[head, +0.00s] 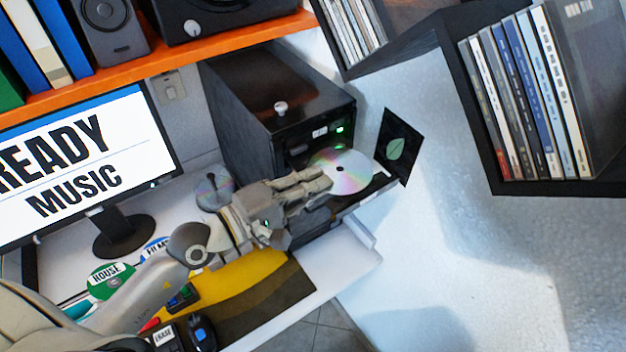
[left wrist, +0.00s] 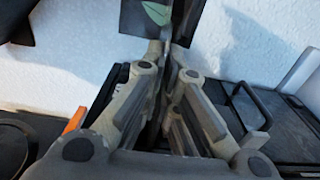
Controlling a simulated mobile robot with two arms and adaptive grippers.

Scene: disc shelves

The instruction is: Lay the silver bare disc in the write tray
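The silver bare disc (head: 342,170) is at the front of the black disc tower (head: 285,100), over an open dark tray (head: 368,192) that sticks out from it. My left gripper (head: 326,181) reaches in from the left with its fingertips at the disc's near edge. In the left wrist view the fingers (left wrist: 170,52) are closed together with a thin edge between them, which looks like the disc seen edge-on. I cannot tell whether the disc touches the tray. My right gripper is not in view.
A black card with a green leaf (head: 398,147) stands just right of the tray. Another disc (head: 215,190) lies left of the tower. A monitor (head: 85,160), a yellow and dark mat (head: 245,290) and shelves of cases (head: 530,95) surround the spot.

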